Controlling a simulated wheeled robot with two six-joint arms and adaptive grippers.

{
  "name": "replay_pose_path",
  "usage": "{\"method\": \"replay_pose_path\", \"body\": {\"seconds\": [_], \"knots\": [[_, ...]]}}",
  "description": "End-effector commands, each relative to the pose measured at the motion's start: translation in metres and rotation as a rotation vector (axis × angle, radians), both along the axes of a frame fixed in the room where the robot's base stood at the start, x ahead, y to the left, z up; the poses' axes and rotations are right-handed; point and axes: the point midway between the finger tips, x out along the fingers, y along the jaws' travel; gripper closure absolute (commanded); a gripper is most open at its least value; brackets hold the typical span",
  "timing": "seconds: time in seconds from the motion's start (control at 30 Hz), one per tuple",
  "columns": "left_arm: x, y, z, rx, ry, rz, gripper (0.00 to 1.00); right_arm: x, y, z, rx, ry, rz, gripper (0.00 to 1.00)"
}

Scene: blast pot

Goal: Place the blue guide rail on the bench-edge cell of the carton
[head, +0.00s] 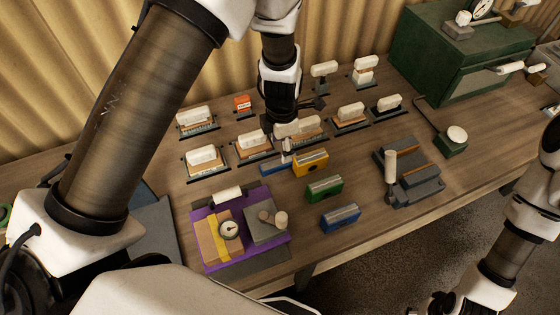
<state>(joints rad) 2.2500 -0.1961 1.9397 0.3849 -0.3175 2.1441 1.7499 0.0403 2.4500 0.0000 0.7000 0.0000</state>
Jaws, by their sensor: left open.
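My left gripper (285,133) reaches down over the middle of the bench and is open. Just below it lies a low blue bar (274,168) with a small pale upright part, which may be the blue guide rail. I cannot tell if the fingers touch it. A blue block (340,217) stands near the bench's front edge, in a row with a green block (325,188) and a yellow block (311,164). No carton with clear cells can be made out. My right gripper (438,303) is low at the right, off the bench, its fingers unclear.
A purple tray (206,262) at the front left bears a brown box, a dial and a grey block. Several white-topped pieces (201,156) stand on dark bases behind. A grey fixture (418,187) and a green cabinet (440,55) are at the right.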

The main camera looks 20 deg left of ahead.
Motion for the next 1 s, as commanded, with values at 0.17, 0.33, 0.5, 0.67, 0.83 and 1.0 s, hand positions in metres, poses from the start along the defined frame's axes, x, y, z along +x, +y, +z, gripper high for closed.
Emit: {"method": "replay_pose_path", "body": {"seconds": [0.17, 0.33, 0.5, 0.67, 0.83, 1.0], "knots": [[-0.002, 0.001, -0.023, -0.004, 0.006, 0.002, 0.4, 0.0, 0.0, 0.01, 0.0, 0.0, 0.0, 0.6], [-0.004, 0.003, -0.053, -0.004, 0.008, 0.002, 0.4, 0.0, 0.0, 0.025, 0.0, -0.001, 0.0, 0.6], [-0.003, 0.002, -0.069, -0.006, 0.004, 0.002, 0.4, 0.0, 0.0, 0.026, 0.0, 0.0, 0.0, 0.6], [-0.003, 0.003, -0.069, -0.006, 0.004, 0.002, 0.43, 0.0, 0.0, 0.025, 0.0, 0.0, 0.0, 0.6], [-0.003, 0.002, -0.069, -0.006, 0.004, 0.002, 1.0, 0.0, 0.0, 0.025, 0.0, 0.0, 0.0, 0.6], [-0.003, 0.002, -0.069, -0.006, 0.004, 0.002, 1.0, 0.0, 0.0, 0.025, 0.0, 0.0, 0.0, 0.6]]}}
